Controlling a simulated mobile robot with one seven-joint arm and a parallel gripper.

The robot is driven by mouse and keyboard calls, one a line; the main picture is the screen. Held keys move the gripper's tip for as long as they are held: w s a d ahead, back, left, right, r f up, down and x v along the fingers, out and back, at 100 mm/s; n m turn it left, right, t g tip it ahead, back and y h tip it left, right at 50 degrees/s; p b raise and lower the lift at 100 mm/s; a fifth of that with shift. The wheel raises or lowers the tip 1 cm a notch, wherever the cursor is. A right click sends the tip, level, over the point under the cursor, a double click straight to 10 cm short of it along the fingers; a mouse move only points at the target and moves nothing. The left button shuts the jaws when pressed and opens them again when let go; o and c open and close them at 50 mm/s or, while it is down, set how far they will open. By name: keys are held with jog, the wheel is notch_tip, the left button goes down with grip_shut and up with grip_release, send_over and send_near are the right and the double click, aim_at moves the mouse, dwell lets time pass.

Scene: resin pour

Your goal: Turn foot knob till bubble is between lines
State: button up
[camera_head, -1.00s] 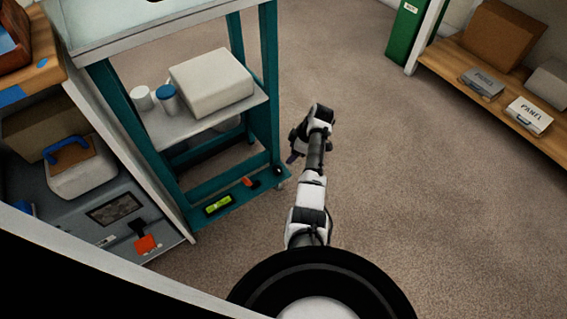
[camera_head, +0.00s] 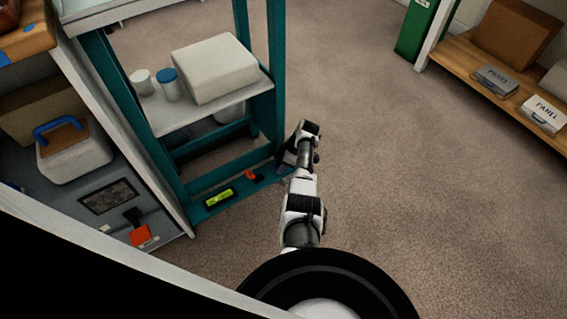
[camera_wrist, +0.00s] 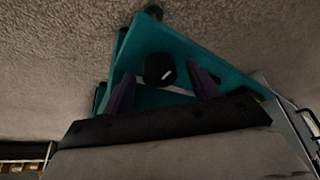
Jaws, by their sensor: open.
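The foot knob (camera_wrist: 159,69) is a dark round knob on the corner of the teal frame in the wrist view. My gripper (camera_wrist: 164,84) is open, its two dark purple fingers apart. The knob shows between and a little beyond the fingertips; I cannot tell whether they touch it. In the head view my gripper (camera_head: 291,160) is at the front right corner of the teal stand (camera_head: 240,196), where my arm hides the knob. A yellow-green level (camera_head: 219,197) lies on the stand's bottom rail. Its bubble and lines are too small to read.
The stand's shelf holds a pale box (camera_head: 215,68) and two white jars, one with a blue lid (camera_head: 168,84). An orange item (camera_head: 253,176) lies on the bottom rail. A grey cabinet stands left. Open carpet (camera_head: 410,190) lies to the right.

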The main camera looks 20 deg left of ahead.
jog(key=c, duration=1)
jog(key=m+t+p, duration=0.1)
jog(key=m+p, duration=0.1)
jog(key=shift+s+m, duration=0.15)
jog(key=shift+m, duration=0.25)
jog(key=m+t+p, duration=0.1)
jog(key=m, duration=0.1)
jog(key=shift+s+m+p, duration=0.1)
jog(key=shift+m+p, duration=0.2)
jog(key=shift+m, duration=0.1)
jog(key=m+t+p, duration=0.1)
jog(key=m, duration=0.2)
jog(key=m+t+h+p, duration=0.1)
jog(key=m, duration=0.2)
jog(key=shift+s+a+f+h, duration=0.1)
jog(key=shift+h, duration=0.2)
